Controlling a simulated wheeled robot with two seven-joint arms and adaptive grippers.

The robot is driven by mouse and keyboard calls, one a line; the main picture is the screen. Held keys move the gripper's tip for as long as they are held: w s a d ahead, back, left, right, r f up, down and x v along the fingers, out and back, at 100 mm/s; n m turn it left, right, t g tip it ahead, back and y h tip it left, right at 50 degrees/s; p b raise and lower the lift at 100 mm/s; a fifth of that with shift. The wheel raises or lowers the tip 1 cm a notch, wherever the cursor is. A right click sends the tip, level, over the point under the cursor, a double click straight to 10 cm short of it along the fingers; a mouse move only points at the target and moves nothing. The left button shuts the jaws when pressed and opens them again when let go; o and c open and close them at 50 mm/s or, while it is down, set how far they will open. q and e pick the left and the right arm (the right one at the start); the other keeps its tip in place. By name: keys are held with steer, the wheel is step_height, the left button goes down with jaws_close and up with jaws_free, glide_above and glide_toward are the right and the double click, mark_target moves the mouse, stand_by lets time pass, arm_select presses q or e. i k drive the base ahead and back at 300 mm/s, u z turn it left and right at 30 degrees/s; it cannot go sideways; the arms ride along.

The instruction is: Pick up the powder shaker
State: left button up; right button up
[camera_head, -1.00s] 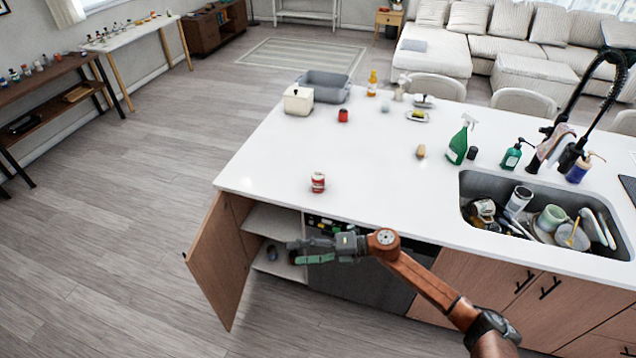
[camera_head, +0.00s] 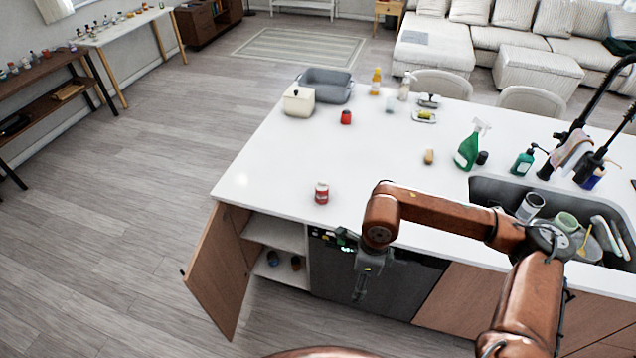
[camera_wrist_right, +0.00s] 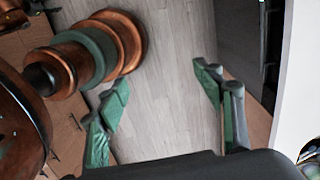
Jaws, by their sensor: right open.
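A small red and white can (camera_head: 321,193), which may be the powder shaker, stands upright on the white counter near its front left corner. My right gripper (camera_head: 360,288) hangs in front of the dark dishwasher front, below the counter edge and apart from the can. In the right wrist view its green fingers (camera_wrist_right: 166,88) are spread, with only floor between them. My left gripper is not in view.
The cabinet door (camera_head: 217,268) stands open to the left; small dark items (camera_head: 296,263) sit inside. The counter (camera_head: 270,170) is clear around the can. A red jar (camera_head: 346,117), grey tub (camera_head: 326,84), green spray bottle (camera_head: 467,148) and filled sink (camera_head: 487,191) lie farther off.

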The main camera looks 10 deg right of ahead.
mark_target(321, 197)
steer(key=i, duration=1.6)
